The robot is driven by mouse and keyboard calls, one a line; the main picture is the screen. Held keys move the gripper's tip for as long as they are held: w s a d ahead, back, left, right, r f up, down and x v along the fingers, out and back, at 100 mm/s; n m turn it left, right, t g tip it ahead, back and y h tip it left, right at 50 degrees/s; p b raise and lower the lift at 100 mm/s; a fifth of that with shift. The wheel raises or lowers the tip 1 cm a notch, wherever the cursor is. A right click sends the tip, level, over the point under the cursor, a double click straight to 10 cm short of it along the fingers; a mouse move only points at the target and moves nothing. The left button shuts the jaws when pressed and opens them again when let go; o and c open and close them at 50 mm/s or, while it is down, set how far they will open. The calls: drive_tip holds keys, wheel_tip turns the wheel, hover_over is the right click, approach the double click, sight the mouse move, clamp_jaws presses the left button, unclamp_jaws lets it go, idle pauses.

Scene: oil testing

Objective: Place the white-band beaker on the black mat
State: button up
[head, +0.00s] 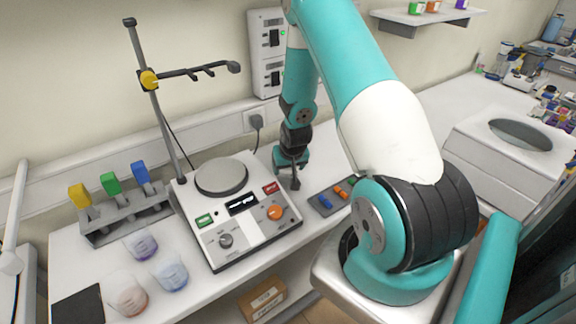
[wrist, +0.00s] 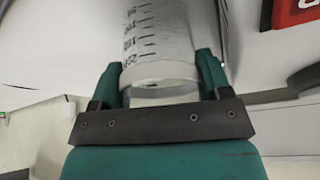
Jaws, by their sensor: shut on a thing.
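The white-band beaker (wrist: 157,40) shows in the wrist view, pale with dark graduation marks and a white band near the gripper. My gripper (wrist: 160,66) is shut on it, one teal finger on each side. In the head view my gripper (head: 291,170) is just right of the hotplate device; I cannot make out the held beaker there. The black mat (head: 78,306) lies at the lower left corner of the bench, partly cut off by the frame edge, with nothing visible on it.
Beakers with purple (head: 141,245), blue (head: 170,271) and reddish (head: 128,295) contents stand between the mat and the hotplate device (head: 240,210). A stand (head: 155,110) with a clamp arm rises behind it. A rack (head: 125,218) is at left, a grey tray (head: 322,203) at right.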

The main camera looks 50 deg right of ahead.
drive_tip(key=shift+f, duration=0.4)
drive_tip(key=shift+f, duration=0.15)
drive_tip(key=o, duration=0.7)
